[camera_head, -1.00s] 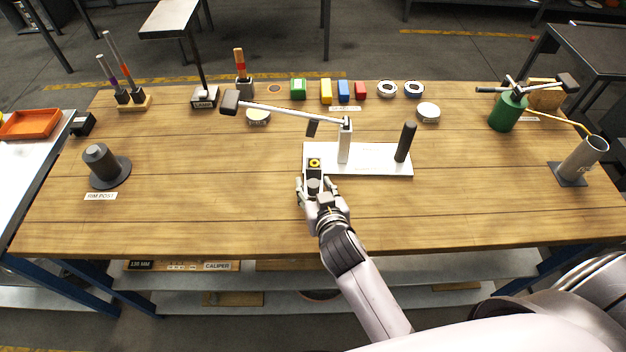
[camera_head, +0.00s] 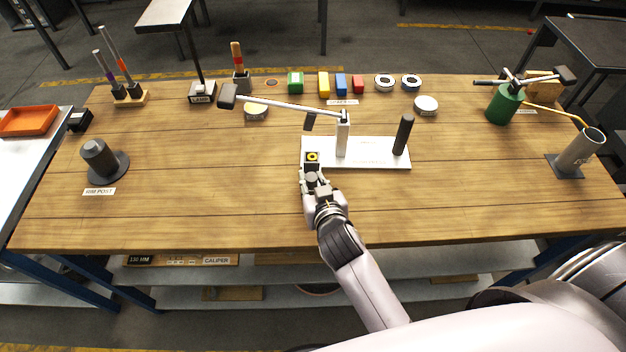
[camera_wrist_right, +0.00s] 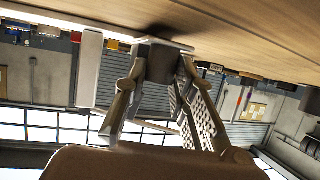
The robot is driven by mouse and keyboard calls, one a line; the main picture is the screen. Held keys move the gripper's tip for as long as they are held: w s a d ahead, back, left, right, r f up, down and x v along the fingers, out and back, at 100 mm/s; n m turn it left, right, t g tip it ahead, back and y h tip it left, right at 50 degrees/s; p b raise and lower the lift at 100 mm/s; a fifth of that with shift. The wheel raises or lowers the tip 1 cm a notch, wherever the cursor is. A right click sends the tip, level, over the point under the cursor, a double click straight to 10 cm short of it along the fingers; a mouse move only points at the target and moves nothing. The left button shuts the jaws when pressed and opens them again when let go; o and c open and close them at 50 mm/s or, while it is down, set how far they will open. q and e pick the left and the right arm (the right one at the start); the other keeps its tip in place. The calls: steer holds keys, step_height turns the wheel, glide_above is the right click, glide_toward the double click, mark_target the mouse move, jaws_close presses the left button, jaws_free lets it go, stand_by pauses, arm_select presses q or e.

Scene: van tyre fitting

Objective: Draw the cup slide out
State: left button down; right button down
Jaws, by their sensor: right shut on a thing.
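The cup slide (camera_head: 312,157) is a small dark block with a yellow ring on top, at the left end of a white base plate (camera_head: 375,163). My right gripper (camera_head: 313,177) is at its near side, shut on the slide's dark grip, which the fingers mostly hide in the head view. In the right wrist view a dark block (camera_wrist_right: 157,62) sits between the two fingers of this gripper (camera_wrist_right: 160,80). A light upright post (camera_head: 342,138) with a long lever (camera_head: 285,106) stands on the plate. My left gripper is not in view.
A black upright handle (camera_head: 403,135) stands at the plate's right. The wooden bench (camera_head: 210,205) is clear in front of and left of the plate. A rim post (camera_head: 100,158) is at left, a grey tube (camera_head: 580,152) at right. Coloured blocks (camera_head: 323,83) line the back.

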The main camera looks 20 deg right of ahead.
stand_by(0.4)
steer(key=shift+s+a+p, duration=0.15)
steer(key=shift+s+p, duration=0.2)
steer(key=c, duration=1.4)
jaws_free()
steer(key=shift+o, duration=0.3)
steer(key=shift+s, duration=0.1)
steer(key=v, duration=0.7)
steer(key=shift+s+r, duration=0.15)
steer(key=shift+s, duration=0.05)
